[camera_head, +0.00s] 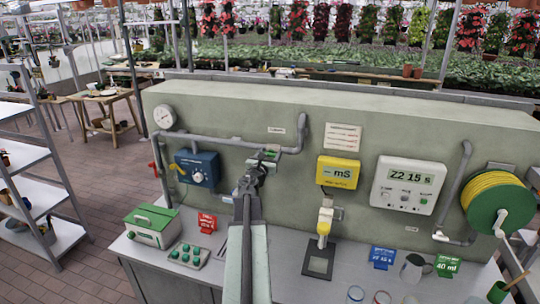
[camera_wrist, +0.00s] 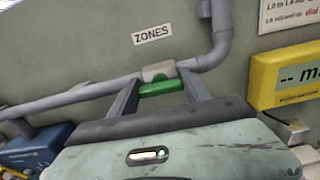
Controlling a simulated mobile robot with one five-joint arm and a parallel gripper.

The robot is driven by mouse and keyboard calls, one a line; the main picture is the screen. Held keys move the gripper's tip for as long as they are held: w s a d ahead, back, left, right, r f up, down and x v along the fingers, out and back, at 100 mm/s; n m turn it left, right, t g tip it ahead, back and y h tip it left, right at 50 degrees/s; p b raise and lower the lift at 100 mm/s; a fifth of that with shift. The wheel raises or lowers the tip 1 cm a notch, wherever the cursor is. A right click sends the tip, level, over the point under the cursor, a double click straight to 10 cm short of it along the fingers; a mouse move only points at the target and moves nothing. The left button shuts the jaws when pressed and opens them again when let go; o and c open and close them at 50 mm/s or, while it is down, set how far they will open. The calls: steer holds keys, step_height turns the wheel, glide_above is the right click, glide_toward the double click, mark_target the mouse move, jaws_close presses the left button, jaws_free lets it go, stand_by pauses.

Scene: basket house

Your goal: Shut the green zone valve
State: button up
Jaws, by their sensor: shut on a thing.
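The green zone valve handle (camera_wrist: 160,88) sits on a grey pipe along the panel, below a "ZONES" label (camera_wrist: 152,34). The handle lies roughly along the pipe in the wrist view. My gripper (camera_wrist: 163,92) is shut on it, with one finger at each end of the handle. In the head view my arm reaches up to the pipe, and my gripper (camera_head: 258,170) partly hides the valve (camera_head: 268,154). A pale valve body (camera_wrist: 158,70) shows just behind the handle.
A blue dosing box (camera_head: 197,168) is left of the valve. A yellow mS meter (camera_head: 338,172), a white "Z2 15" controller (camera_head: 408,185) and a yellow hose reel (camera_head: 495,205) are to the right. A green box (camera_head: 152,226) and cups stand on the bench.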

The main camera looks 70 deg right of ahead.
steer(key=m, duration=0.4)
steer(key=shift+s, duration=0.1)
steer(key=m, duration=0.4)
steer(key=shift+s+m, duration=0.1)
steer(key=shift+m, duration=0.3)
steer(key=m, duration=0.4)
steer(key=shift+f, duration=0.15)
steer(key=shift+f+m, duration=0.1)
steer(key=shift+m, duration=2.1)
steer(key=shift+m+b, duration=0.3)
steer(key=o, duration=1.4)
steer(key=shift+c, duration=0.2)
